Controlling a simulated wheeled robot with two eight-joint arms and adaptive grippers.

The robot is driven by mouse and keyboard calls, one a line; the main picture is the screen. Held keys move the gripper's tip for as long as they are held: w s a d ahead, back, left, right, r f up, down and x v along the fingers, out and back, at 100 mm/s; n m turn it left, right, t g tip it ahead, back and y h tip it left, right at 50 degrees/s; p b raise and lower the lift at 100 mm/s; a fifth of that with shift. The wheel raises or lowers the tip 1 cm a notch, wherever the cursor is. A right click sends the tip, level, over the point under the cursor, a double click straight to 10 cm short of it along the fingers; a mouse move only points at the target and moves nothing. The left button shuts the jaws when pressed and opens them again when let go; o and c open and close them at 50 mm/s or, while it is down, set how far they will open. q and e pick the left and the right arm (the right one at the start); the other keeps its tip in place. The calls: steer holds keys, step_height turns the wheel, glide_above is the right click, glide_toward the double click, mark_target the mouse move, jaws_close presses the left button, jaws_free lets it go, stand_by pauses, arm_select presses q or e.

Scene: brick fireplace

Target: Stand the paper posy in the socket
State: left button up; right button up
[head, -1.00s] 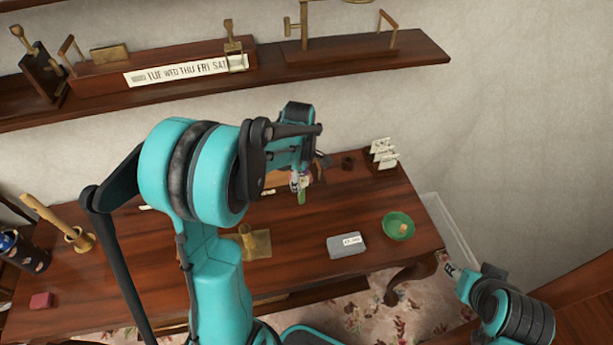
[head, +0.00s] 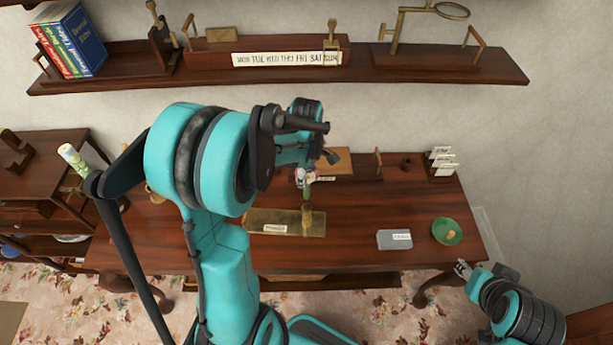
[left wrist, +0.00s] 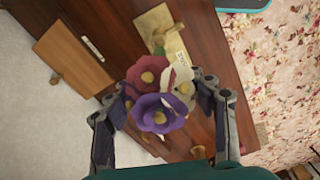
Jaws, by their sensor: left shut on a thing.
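My left gripper (head: 304,166) is shut on the paper posy (head: 307,180), which hangs stem-down over the desk. In the left wrist view the posy (left wrist: 158,95) shows purple, dark red and pale flowers between the fingers of my left gripper (left wrist: 160,105); its stem is hidden there. A labelled brass base (head: 262,216) lies on the desk, with the upright brass socket (head: 307,217) near its right end. In the head view the stem appears just above the socket; I cannot tell whether they touch. My right gripper (head: 463,268) is low at the right, its jaws unclear.
The wooden desk (head: 375,205) holds a grey labelled box (head: 394,239), a green dish (head: 447,231) and a white card rack (head: 441,162). A wooden board (head: 335,163) stands behind the gripper. A wall shelf (head: 360,75) runs above. The desk's right half has clear patches.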

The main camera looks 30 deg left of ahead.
mark_target(306, 197)
arm_select(q)
step_height(306, 197, down, 6)
steer(key=b, duration=0.5)
steer(key=shift+r, duration=0.1)
steer(key=shift+b, duration=0.35)
stand_by(1.5)
steer(key=shift+f+b, duration=2.25)
steer(key=shift+f, duration=0.4)
steer(key=o, duration=1.3)
steer(key=shift+o, duration=0.3)
